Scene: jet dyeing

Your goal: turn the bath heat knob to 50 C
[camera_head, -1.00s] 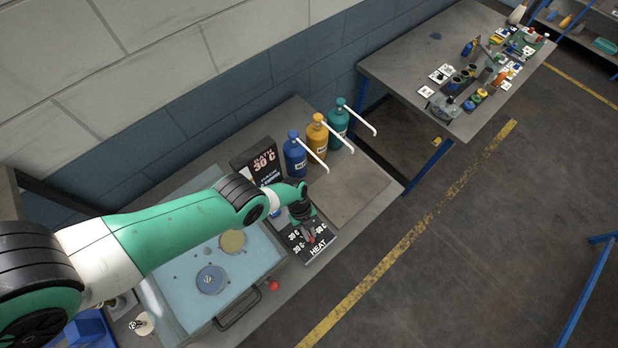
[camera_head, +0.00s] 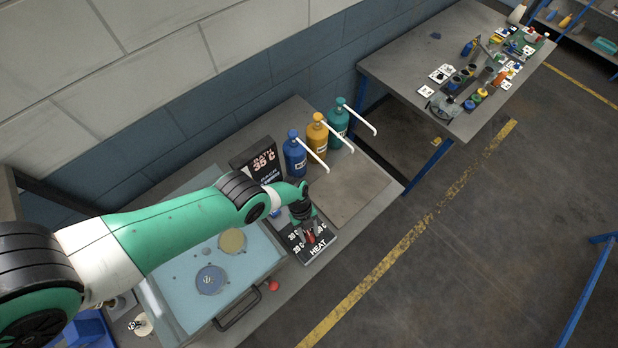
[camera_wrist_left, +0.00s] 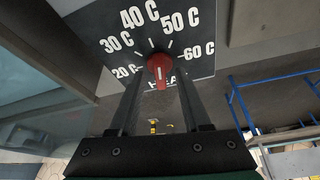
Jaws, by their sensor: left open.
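The red heat knob (camera_wrist_left: 160,68) sits on a black dial plate (camera_wrist_left: 92,24) marked 20 C to 60 C. In the head view the plate labelled HEAT (camera_head: 318,246) lies at the front of the bench, and my gripper partly covers its marks. My left gripper (camera_head: 311,232) is over the knob, pointing down. In the left wrist view its two fingers stand apart on either side of the knob; contact is unclear. I cannot read the knob's exact setting. A black display (camera_head: 264,161) behind reads BATH 35 C. My right gripper is not in view.
Blue (camera_head: 294,158), yellow (camera_head: 317,135) and teal (camera_head: 339,120) bottles with white spouts stand behind the plate. The light-blue machine top (camera_head: 190,262) is to the left, with a red ball knob (camera_head: 273,286) at its front. The bench right of the plate is clear.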

